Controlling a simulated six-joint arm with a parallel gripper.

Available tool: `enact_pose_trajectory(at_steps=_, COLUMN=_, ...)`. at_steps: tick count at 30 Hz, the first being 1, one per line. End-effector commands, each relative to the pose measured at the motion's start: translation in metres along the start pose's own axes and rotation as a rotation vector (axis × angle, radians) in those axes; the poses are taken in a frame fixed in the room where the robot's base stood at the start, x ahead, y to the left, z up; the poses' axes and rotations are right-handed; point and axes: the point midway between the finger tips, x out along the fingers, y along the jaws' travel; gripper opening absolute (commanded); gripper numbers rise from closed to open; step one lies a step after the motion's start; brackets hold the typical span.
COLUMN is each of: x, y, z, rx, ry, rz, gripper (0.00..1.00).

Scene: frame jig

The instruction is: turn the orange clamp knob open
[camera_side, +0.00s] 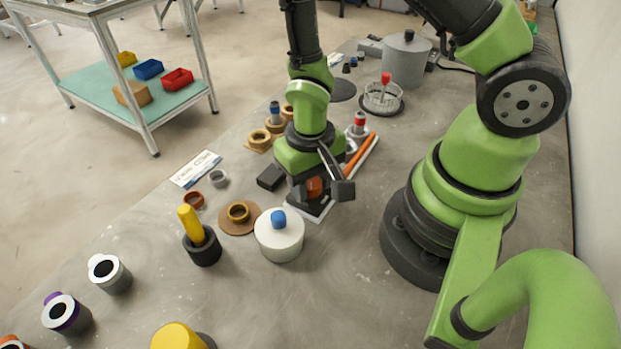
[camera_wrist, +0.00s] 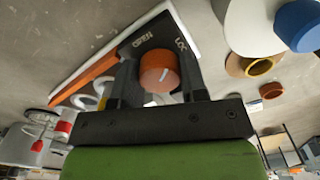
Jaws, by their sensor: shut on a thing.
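The orange clamp knob (camera_wrist: 160,66) sits on a dark block with the white words OPEN and LOC, the latter cut off by a finger. The knob carries a short white line on its top; I cannot tell which word it points at. My gripper (camera_wrist: 158,78) is shut on the knob, one dark finger on each side. In the side view the knob (camera_side: 314,187) shows between the fingers of my gripper (camera_side: 316,192), low over the dark block on a white plate (camera_side: 322,213).
A white lidded pot with a blue knob (camera_side: 281,240) stands close in front. A brown disc with a ring (camera_side: 238,217) and a black block (camera_side: 270,177) lie to the left. An orange rod (camera_side: 360,153) lies behind on the right. Bare table lies right of the pot.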

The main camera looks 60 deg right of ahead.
Motion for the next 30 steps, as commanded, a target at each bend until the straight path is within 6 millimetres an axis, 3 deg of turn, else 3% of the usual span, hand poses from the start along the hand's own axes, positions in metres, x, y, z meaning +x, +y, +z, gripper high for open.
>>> enact_pose_trajectory(at_steps=18, x=-0.0004, y=-0.0004, z=0.0011, rx=-0.582, ry=-0.003, rz=0.001, gripper=0.16)
enact_pose_trajectory(at_steps=30, x=-0.0004, y=-0.0005, z=0.0014, rx=-0.862, ry=-0.003, rz=0.001, gripper=0.16)
